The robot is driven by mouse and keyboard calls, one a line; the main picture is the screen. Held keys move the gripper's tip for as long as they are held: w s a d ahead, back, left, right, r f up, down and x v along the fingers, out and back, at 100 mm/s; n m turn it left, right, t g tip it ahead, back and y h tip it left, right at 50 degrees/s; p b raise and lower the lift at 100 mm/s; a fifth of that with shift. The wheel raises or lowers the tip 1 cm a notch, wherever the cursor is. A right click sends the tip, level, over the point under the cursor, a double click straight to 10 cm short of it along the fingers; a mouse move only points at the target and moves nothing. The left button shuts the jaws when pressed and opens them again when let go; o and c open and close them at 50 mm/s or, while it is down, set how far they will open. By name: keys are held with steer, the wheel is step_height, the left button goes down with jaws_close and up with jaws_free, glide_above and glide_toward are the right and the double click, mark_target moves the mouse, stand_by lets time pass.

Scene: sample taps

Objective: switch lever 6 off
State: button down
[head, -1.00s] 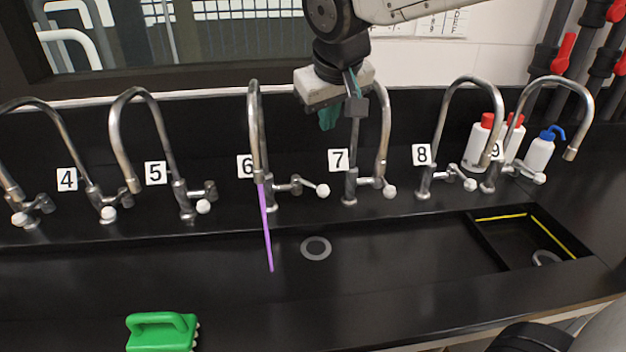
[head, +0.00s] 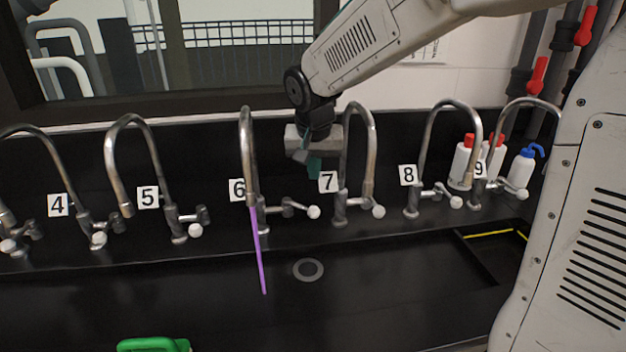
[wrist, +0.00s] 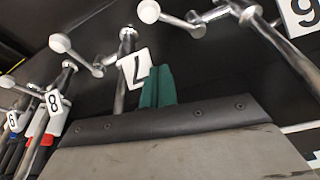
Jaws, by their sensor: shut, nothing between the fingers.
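Lever 6 (head: 289,206) points right from the tap and ends in a white ball (head: 314,212). My gripper (head: 314,168) has teal fingers, shut and empty, above that ball and apart from it in the head view. In the wrist view the fingers (wrist: 157,86) point up beside the 7 label (wrist: 134,68). Lever 6's ball (wrist: 148,11) appears beyond their tips at the top edge.
Tap 7 (head: 358,135) and its lever ball (head: 379,211) stand close on the right of my gripper. Tap 5 (head: 150,150) is to the left, tap 8 (head: 448,125) further right. A green brush (head: 152,344) lies at the front. The trough around the drain (head: 308,269) is clear.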

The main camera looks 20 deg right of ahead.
mark_target(301, 207)
steer(key=x, duration=0.8)
steer(key=shift+f, duration=0.25)
steer(key=shift+s+a+r, duration=0.15)
steer(key=shift+s+a, duration=0.1)
steer(key=shift+s, duration=0.35)
steer(key=shift+s+a+r, duration=0.1)
steer(key=shift+s+a, duration=0.15)
steer(key=shift+s, duration=0.35)
steer(key=shift+s+a+r, duration=0.15)
steer(key=shift+s+a, duration=0.1)
steer(key=shift+s, duration=0.35)
steer(key=shift+s+a, duration=0.1)
steer(key=shift+a, duration=0.05)
